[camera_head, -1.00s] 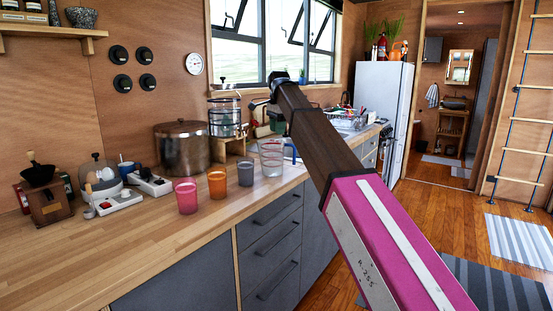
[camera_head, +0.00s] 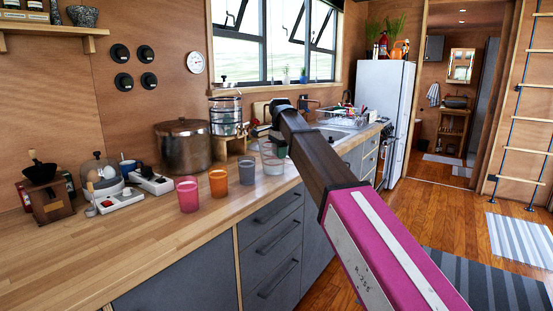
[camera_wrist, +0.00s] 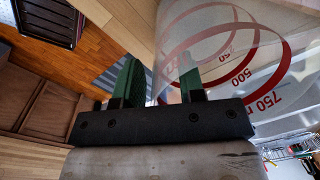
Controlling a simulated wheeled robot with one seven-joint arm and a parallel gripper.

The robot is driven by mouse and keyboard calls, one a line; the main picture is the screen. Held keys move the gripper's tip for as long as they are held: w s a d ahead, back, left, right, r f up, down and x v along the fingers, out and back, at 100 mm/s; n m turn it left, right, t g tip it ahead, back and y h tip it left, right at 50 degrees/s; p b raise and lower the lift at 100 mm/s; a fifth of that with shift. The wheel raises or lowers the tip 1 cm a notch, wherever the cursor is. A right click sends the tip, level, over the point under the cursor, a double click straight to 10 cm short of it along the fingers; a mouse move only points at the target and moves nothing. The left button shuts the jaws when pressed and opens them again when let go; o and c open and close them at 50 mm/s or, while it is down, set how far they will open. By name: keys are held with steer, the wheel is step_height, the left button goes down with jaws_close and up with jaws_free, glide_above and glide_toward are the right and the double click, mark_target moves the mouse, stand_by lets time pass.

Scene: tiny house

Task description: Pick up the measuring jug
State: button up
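The measuring jug (camera_head: 272,165) is clear and stands on the wooden counter, right of the grey cup. In the wrist view the jug (camera_wrist: 235,75) fills the upper right, with red rings and numbers such as 500 and 750. My gripper (camera_head: 277,143) is at the jug's upper part in the head view and hides some of it. In the wrist view my gripper (camera_wrist: 160,75) has its two green fingers apart, with the jug's near wall edge seen between them. The right finger overlaps the clear wall. I cannot tell whether either finger touches it.
Pink (camera_head: 187,194), orange (camera_head: 218,183) and grey (camera_head: 247,171) cups stand in a row left of the jug. A large pot (camera_head: 183,148) is behind them. A sink and dish rack (camera_head: 342,116) lie beyond. The near counter (camera_head: 110,250) is clear.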

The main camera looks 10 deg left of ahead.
jaws_close()
steer(key=shift+r, duration=0.1)
